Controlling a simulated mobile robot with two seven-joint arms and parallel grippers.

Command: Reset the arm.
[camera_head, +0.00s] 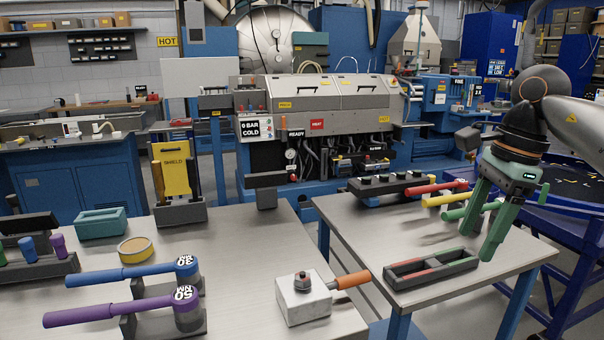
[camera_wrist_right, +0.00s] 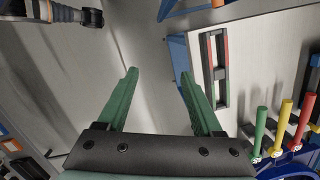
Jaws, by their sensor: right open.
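My right gripper (camera_head: 478,247) is green, with its arm coming in from the right. It is open and empty, fingers pointing down, above the right-hand table (camera_head: 350,225) near the black tray. In the right wrist view the two fingers (camera_wrist_right: 158,73) stand apart with only grey surface between them. My left gripper and arm are not in view.
A black tray with red and green strips (camera_head: 430,268) lies close to the gripper. Red (camera_head: 436,187), yellow (camera_head: 445,199) and green (camera_head: 468,211) handles stick out behind it. The left table holds a blue wrench (camera_head: 120,274), a purple wrench (camera_head: 108,311) and a bolt block (camera_head: 303,300).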

